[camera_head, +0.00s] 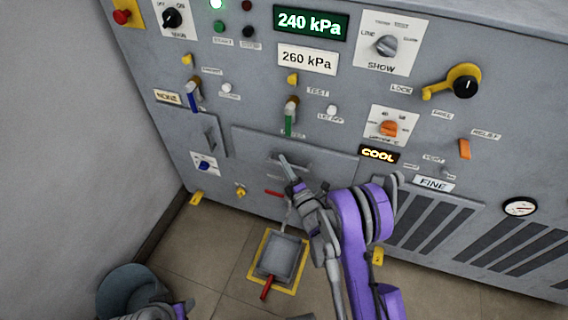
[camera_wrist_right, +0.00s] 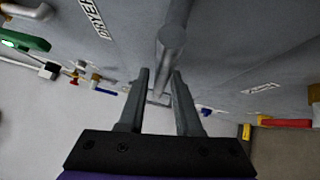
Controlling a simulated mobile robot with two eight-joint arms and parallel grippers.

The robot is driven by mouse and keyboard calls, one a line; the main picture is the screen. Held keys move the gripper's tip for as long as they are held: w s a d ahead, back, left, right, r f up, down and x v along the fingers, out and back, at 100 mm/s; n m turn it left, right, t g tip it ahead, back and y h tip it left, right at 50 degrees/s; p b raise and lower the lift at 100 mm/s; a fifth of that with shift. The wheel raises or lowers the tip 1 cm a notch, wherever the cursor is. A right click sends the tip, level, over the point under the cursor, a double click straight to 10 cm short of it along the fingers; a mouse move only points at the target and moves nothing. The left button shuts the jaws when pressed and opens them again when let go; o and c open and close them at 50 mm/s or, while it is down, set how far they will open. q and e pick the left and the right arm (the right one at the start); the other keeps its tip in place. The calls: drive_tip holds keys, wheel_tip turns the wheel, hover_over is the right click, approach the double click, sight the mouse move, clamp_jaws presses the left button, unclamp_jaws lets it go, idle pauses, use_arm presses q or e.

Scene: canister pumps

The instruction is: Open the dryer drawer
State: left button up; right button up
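The dryer drawer (camera_head: 325,158) is a grey front panel low in the middle of the machine in the head view. Its grey bar handle (camera_wrist_right: 171,38) shows close up in the right wrist view, beside a label reading DRYER. My right gripper (camera_head: 284,158) is at the handle, partly hiding it in the head view. In the right wrist view the right gripper (camera_wrist_right: 159,73) is open, with the bar's end at the gap between its fingertips. Whether they touch the bar I cannot tell. Part of my left arm shows at the bottom left; its fingers are out of view.
A green-handled lever (camera_head: 290,118) stands above the drawer, a blue-handled one (camera_head: 194,95) to its left. A bucket (camera_head: 110,285) stands at the left wall. Vent grilles (camera_head: 425,225) are at the right.

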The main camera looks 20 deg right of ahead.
clamp_jaws()
idle(1.1)
